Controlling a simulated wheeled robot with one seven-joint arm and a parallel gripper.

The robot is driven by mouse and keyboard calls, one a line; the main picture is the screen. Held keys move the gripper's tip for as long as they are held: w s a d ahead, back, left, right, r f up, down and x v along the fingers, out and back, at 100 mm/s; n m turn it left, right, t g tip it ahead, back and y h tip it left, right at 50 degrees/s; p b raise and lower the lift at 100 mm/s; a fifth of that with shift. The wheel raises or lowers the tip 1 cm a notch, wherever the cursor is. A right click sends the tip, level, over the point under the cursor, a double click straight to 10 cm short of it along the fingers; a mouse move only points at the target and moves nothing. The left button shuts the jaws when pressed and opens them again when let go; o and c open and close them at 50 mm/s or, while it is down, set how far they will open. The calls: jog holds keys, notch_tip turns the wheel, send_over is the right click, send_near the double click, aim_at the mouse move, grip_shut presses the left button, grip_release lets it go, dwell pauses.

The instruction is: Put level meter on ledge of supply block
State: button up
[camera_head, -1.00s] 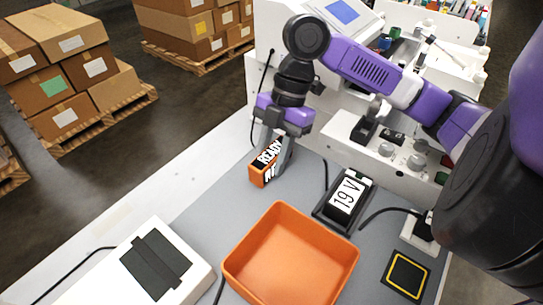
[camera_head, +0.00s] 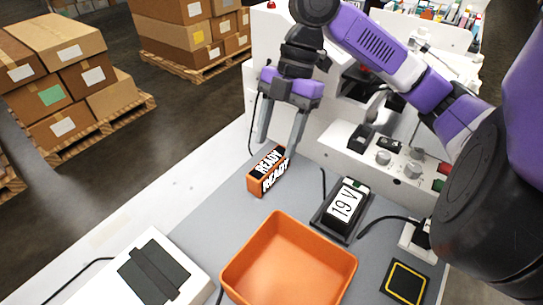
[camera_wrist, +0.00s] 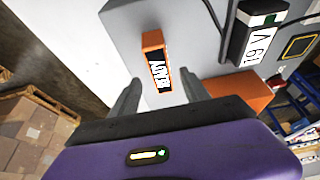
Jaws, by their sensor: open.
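An orange block with black faces reading "READY" (camera_head: 253,184), seemingly the level meter, stands on the grey mat near its far left edge. It also shows in the wrist view (camera_wrist: 152,40), beyond and between my fingertips. My gripper (camera_head: 278,146) is open and empty, just above the orange block, its fingers pointing down. In the wrist view, my gripper (camera_wrist: 160,80) has its fingers wide apart. A black unit labelled "19 V" (camera_head: 343,204), possibly the supply block, sits on a dark base to the right. It also shows in the wrist view (camera_wrist: 258,40).
An orange open bin (camera_head: 290,262) stands in front of the 19 V unit and looks empty. A white device with a dark panel (camera_head: 150,272) is at front left. A black pad with a yellow outline (camera_head: 407,282) lies at right. The white machine with knobs (camera_head: 390,160) bounds the back.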

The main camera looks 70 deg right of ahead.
jog(key=v, duration=0.5)
dwell(0.6)
